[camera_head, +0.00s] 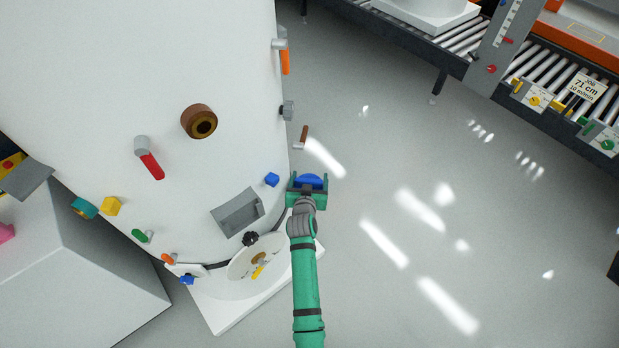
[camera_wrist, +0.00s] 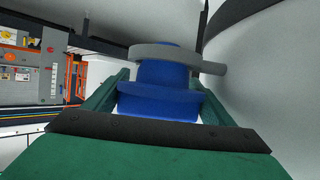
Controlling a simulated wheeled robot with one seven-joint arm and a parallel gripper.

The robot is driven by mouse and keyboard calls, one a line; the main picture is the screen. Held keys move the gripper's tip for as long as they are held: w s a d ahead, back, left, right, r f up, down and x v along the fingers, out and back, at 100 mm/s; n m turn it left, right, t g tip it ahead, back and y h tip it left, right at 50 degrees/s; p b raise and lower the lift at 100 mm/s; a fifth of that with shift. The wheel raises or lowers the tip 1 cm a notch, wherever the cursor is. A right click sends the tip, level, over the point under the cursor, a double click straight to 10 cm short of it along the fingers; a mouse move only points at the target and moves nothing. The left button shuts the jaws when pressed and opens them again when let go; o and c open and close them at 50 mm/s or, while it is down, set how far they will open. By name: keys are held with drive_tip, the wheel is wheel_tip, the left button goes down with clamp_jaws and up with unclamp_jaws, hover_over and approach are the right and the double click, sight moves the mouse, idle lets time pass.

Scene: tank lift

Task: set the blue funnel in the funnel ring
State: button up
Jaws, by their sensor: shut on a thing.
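The blue funnel (camera_head: 312,181) is in my gripper (camera_head: 307,187), low beside the right side of the white tank. In the wrist view the funnel (camera_wrist: 160,103) sits between the two green fingers, which are shut on it. A grey ring (camera_wrist: 196,62), which looks like the funnel ring, reaches from the tank side at the right and crosses the far end of the funnel. I cannot tell whether the funnel is inside the ring or only against it. I cannot make out the ring in the head view.
The white tank (camera_head: 90,80) carries several valves and handles. A roller conveyor (camera_head: 540,70) stands at the upper right. The floor (camera_head: 400,180) right of my arm is clear.

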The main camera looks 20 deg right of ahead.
drive_tip(key=shift+f, duration=1.2)
drive_tip(key=o, duration=1.1)
drive_tip(key=shift+o, duration=0.2)
drive_tip(key=shift+a, duration=0.1)
drive_tip(key=v, duration=1)
drive_tip(key=shift+s+r, duration=0.2)
drive_tip(key=shift+s, duration=0.15)
